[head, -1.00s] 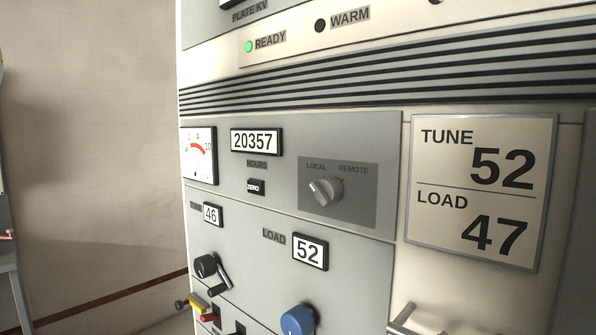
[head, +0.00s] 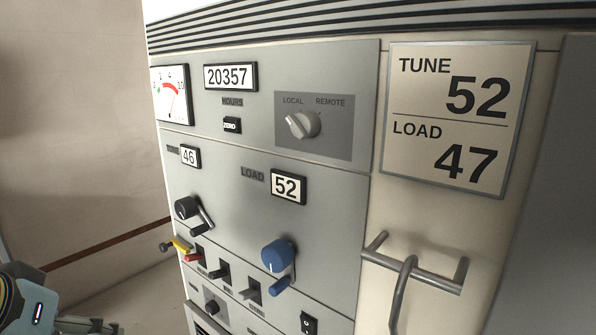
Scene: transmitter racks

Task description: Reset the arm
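My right gripper is not in view. The transmitter rack front (head: 235,160) fills the middle, apart from the arm part.
The rack bears a black crank knob (head: 187,208), a blue crank knob (head: 278,255), a selector knob (head: 303,124) and several small levers. A grey bar handle (head: 420,272) with a curved rod sticks out at right. Open floor lies left of the rack.

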